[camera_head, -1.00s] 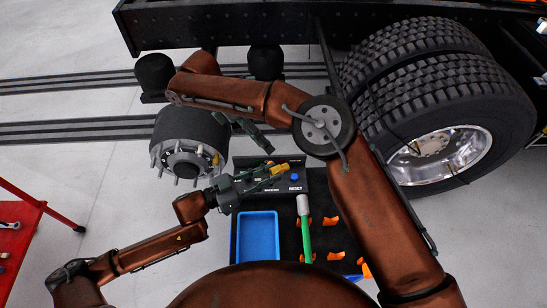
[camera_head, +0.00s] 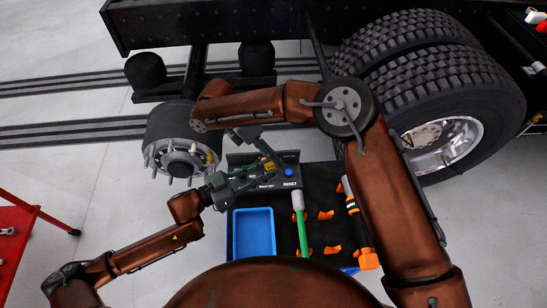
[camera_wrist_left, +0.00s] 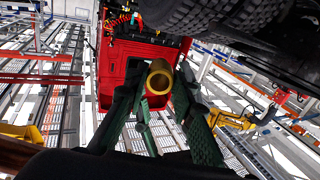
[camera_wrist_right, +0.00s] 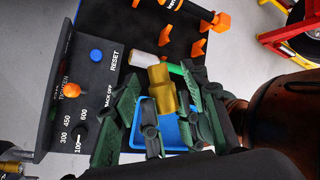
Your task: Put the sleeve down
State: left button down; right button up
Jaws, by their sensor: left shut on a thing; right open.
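The brass-coloured sleeve (camera_head: 267,165) is held in the air in front of the black control panel (camera_head: 290,178). My left gripper (camera_head: 246,180) is shut on it. In the left wrist view the sleeve (camera_wrist_left: 159,77) sits at the fingertips with its round open end showing. My right gripper (camera_head: 256,143) is open, just above and beside the sleeve. In the right wrist view the sleeve (camera_wrist_right: 161,88) appears between the right gripper's spread fingers (camera_wrist_right: 170,105); whether they touch it, I cannot tell.
A blue tray (camera_head: 236,236), a green-handled tool (camera_head: 303,232), an orange-and-black tool (camera_head: 360,225) and several orange holders (camera_head: 326,215) are on the black bench. The wheel hub (camera_head: 182,150) with studs stands behind left. Truck tyres (camera_head: 430,75) are at right. A red cart (camera_head: 20,225) is at left.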

grip_shut()
pick_arm(q)
jog(key=c, duration=1.5)
grip_release()
jog(key=shift+c, duration=0.2)
